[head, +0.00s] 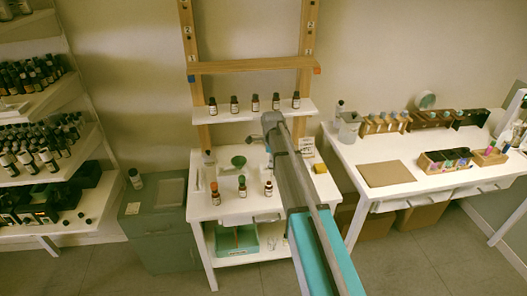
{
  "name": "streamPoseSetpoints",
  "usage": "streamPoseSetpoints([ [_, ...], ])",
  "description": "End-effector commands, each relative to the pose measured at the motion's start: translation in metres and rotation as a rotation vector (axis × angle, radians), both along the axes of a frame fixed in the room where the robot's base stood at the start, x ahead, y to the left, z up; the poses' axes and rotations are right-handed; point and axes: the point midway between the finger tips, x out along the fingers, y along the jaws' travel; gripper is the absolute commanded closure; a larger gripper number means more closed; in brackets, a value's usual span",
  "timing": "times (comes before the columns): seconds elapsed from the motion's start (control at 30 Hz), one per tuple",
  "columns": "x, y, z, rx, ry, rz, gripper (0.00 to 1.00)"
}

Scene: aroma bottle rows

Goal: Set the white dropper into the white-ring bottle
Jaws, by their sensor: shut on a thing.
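Three amber bottles with pale labels stand in a row on the small white table: a left bottle (215,195), a middle bottle (242,189) and a right bottle (268,189). The left and right ones show orange-red at the neck. The ring colours are too small to tell apart surely, so I cannot pick out the white-ring bottle. My arm reaches up from the bottom over the table's right part. My gripper is hidden behind my arm, and I cannot see the white dropper.
Several dark-capped bottles (255,103) line the white shelf (222,114) above the table. A green funnel-like dish (238,162) and a yellow block (320,168) are on the table (232,209). A right-hand desk (349,153) holds wooden racks and a brown board (386,174). Bottle shelves stand left.

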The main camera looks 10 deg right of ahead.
Motion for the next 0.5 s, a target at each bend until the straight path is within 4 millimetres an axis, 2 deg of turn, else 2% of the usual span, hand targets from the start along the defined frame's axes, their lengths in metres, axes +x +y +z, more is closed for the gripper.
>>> streamPoseSetpoints([
  [0.5,0.0,0.014,0.0,0.0,0.0,0.019,0.69],
])
